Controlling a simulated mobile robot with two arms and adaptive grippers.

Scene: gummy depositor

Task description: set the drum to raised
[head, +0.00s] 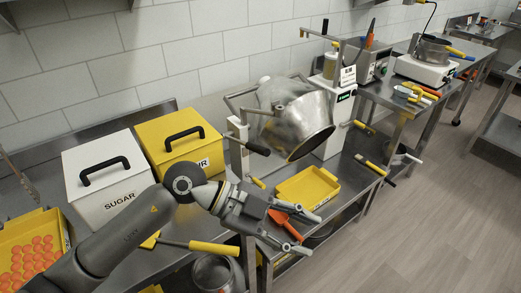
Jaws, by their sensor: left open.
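The steel drum (305,122) hangs in a frame on the counter in the middle of the head view. It is tilted, with its mouth facing down and to the right, above a yellow tray (284,192). A lever with a dark grip (258,149) sticks out at the drum's lower left, beside an upright post. My left gripper (312,234) is open and empty. It appears in front of and below the drum, apart from it, over the counter's front edge. My right gripper is not in view.
A white sugar bin (104,185) and a yellow flour bin (178,137) stand left of the drum. An orange scoop (284,221) and a yellow-handled tool (213,248) lie near my gripper. Open floor lies right.

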